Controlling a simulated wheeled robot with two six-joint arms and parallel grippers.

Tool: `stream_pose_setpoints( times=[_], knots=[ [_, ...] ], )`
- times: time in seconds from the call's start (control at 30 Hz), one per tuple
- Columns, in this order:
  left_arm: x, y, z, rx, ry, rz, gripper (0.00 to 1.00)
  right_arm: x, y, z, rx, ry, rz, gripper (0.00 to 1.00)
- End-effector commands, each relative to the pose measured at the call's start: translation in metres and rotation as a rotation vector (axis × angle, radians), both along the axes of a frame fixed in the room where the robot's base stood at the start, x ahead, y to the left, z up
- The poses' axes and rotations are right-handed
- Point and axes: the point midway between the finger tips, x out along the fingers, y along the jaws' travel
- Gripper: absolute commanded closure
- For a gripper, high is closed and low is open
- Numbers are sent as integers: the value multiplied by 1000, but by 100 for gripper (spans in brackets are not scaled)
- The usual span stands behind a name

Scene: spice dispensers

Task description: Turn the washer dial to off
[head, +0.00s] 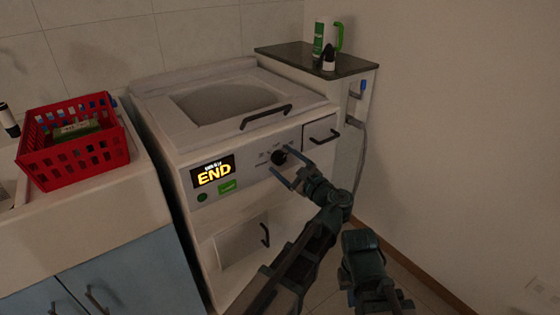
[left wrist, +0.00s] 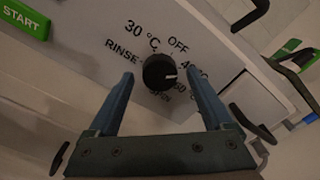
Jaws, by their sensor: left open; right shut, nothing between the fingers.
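The washer dial (head: 279,158) is a round black knob on the white washer's front panel. In the left wrist view the dial (left wrist: 158,73) has a pale mark pointing right, toward the partly hidden temperature labels beside the right finger. The word OFF (left wrist: 178,44) is printed above and right of the dial, with 30 °C above left and RINSE at left. My left gripper (head: 291,165) is open, its fingertips on either side of the dial with gaps visible in the left wrist view (left wrist: 160,75). My right gripper (head: 362,243) is shut and empty, low and right, its fingertips not clearly visible.
The washer display (head: 213,175) reads END, with a green START button (head: 228,187) near it. A drawer handle (head: 326,137) and lid handle (head: 266,117) stick out near the dial. A red basket (head: 72,155) stands on the left counter. Bottles stand on the dark shelf (head: 300,56) behind.

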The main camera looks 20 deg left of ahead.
Motion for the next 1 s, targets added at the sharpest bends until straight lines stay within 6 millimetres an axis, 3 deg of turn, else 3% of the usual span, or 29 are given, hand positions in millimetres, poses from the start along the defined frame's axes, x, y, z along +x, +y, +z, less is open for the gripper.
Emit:
stream_pose_setpoints(
  times=[0.07, 0.53, 1.0],
  knots=[
    [0, 0, 0, 0, 0, 0, 15, 0, 0, 0, 0, 0, 0, 100],
    [0, 0, 0, 0, 0, 0, 100, 0, 0, 0, 0, 0, 0, 100],
    [0, 0, 0, -92, -117, 1, 100, 0, 0, 0, 0, 0, 0, 100]
  ],
)
